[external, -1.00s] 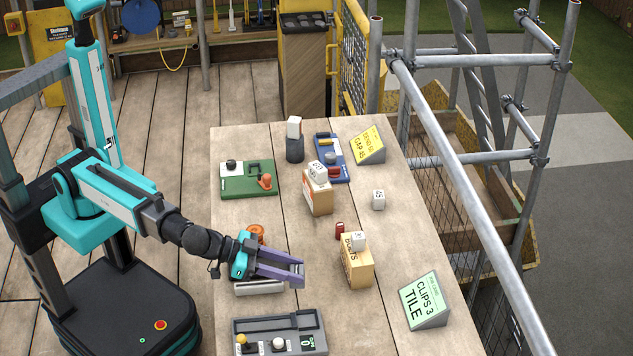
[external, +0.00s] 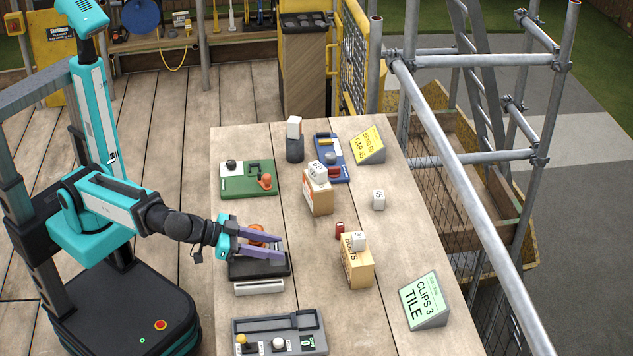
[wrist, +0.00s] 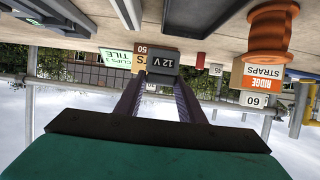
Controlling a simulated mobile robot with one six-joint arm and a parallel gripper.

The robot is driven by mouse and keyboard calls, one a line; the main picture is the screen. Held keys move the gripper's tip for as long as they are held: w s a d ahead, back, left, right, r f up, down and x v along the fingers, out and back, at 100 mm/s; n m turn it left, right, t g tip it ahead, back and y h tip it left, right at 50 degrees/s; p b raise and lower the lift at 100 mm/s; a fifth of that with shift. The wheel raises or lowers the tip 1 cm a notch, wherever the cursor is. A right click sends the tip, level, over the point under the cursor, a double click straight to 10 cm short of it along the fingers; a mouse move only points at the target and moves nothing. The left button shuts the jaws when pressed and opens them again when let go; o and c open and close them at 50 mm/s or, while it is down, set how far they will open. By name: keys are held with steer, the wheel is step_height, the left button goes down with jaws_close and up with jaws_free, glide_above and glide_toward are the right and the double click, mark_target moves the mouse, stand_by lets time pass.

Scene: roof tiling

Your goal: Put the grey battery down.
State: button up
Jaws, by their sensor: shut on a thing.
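The grey battery (wrist: 164,62), a dark grey box marked 12 V, sits between my fingertips in the wrist view. My gripper (external: 283,251) is shut on it. In the external view the fingers hide most of the battery. They are over or just behind a dark flat slab (external: 262,270) on the table; I cannot tell whether the battery touches anything below. My gripper also shows in the wrist view (wrist: 160,82).
An orange spool (wrist: 272,32) stands close beside the fingers. A pale strip (external: 259,287) and a grey console (external: 310,340) lie in front. A bolts box (external: 357,268) stands to the right, near the green clips sign (external: 424,300). Bare table lies between.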

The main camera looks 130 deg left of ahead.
steer(key=s+b, duration=0.7)
steer(key=b, duration=0.7)
steer(key=shift+d+f+b, duration=0.15)
steer(key=shift+b, duration=0.2)
steer(key=shift+w, duration=0.1)
steer(key=w+p, duration=0.2)
steer(key=p, duration=0.2)
steer(key=w+a+p, duration=0.1)
steer(key=w+p, duration=0.2)
steer(key=p, duration=0.1)
steer(key=shift+w+a+f, duration=0.1)
steer(key=shift+w, duration=0.15)
steer(key=w+p, duration=0.1)
steer(key=p, duration=0.5)
steer(key=shift+w+a, duration=0.15)
